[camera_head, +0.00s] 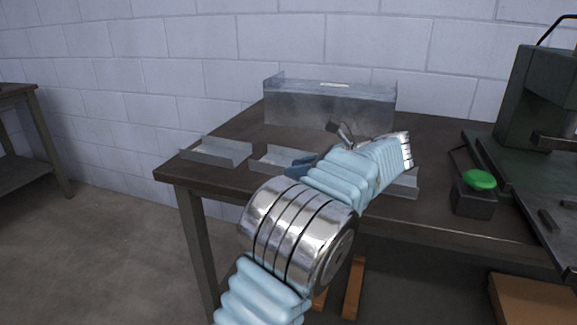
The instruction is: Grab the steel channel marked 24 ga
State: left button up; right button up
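Three shallow steel channels lie in a row on the dark workbench (230,128): a left one (215,151), a middle one (280,157) and a right one (406,187). My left arm crosses in front of the right channel and hides most of it. The middle channel's right end is also covered. No 24 ga marking is readable on any of them. Dark parts of my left gripper (341,131) show just beyond the pale blue sleeve, above the bench. Its fingers are mostly hidden, so its opening cannot be told. My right gripper is out of view.
A larger bent sheet-metal piece (330,103) with a pale label stands at the bench's back. A green button on a dark box (474,197) sits to the right, beside a dark green machine (548,97). Bare bench lies between the left channel and the large piece.

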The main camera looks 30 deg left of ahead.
pick_arm(q)
grip_shut()
dwell(0.3)
